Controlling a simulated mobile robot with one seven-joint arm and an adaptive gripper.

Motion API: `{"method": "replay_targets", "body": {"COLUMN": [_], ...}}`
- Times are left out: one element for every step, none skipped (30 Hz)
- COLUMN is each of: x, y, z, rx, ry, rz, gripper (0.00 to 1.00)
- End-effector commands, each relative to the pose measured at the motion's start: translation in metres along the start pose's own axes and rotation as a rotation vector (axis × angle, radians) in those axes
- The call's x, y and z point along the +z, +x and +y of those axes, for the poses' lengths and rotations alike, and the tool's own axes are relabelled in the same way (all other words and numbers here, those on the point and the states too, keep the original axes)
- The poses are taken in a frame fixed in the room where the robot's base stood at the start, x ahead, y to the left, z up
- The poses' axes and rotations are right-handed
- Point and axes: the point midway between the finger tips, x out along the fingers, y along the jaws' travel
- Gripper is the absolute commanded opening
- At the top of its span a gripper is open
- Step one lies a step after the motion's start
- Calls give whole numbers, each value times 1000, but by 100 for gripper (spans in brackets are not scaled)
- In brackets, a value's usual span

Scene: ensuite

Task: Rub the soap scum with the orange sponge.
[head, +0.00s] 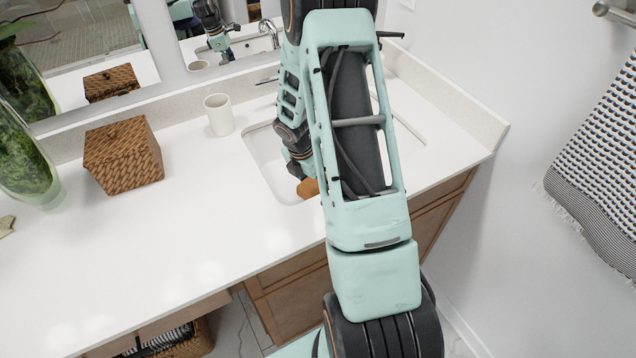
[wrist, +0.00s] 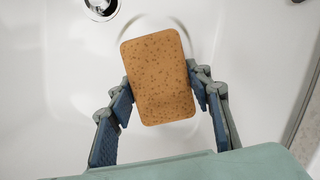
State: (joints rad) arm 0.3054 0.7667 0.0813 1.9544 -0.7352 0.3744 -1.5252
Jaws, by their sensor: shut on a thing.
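The orange sponge (wrist: 158,76) is a speckled block with rounded corners, held between the two blue finger pads of my gripper (wrist: 163,92) in the wrist view. The gripper is shut on its sides. In the head view a small part of the sponge (head: 308,187) shows beside my arm, over the white sink basin (head: 292,190). The basin (wrist: 60,60) lies behind the sponge in the wrist view; I cannot tell whether they touch. A faint greyish ring mark (wrist: 124,22) shows on the basin behind the sponge; I cannot tell for sure that it is soap scum.
A white cup (head: 219,115) stands left of the sink. A woven box (head: 122,155) and a green glass vase (head: 25,165) stand farther left on the counter (head: 220,220). A faucet (head: 266,81) is behind the basin. A drain (wrist: 101,8) shows in the wrist view. A towel (head: 600,170) hangs at right.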

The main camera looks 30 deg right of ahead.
Motion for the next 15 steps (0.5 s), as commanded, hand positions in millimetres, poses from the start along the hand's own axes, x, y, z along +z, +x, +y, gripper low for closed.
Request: {"method": "replay_targets", "body": {"x": [-3, -5, -8, -11, -13, -17, -19, -21, -24, -26, -28, -29, -30, -30, -31], "y": [-1, -1, -2, -2, -3, -4, -5, -6, -7, -7, -8, -9, -9, -9, -9], "z": [2, 2, 4, 4, 5, 7, 8, 9, 10, 11, 12, 12, 13, 13, 13], "rx": [1, 0, 0, 0, 0, 0, 0, 0, 0, 0, 0, 0, 0, 0, 0], "ry": [-3, -3, -3, -2, -3, -4, -4, -3, -2, -2, -2, -2, -2, -1, -1], "rz": [0, 0, 0, 1, 1, 1, 1, 0, 0, 0, 0, 0, 0, 0, 0], "gripper": [7, 7, 7, 7, 7, 7, 7, 7, 7, 7, 7, 7, 7, 7, 7]}}
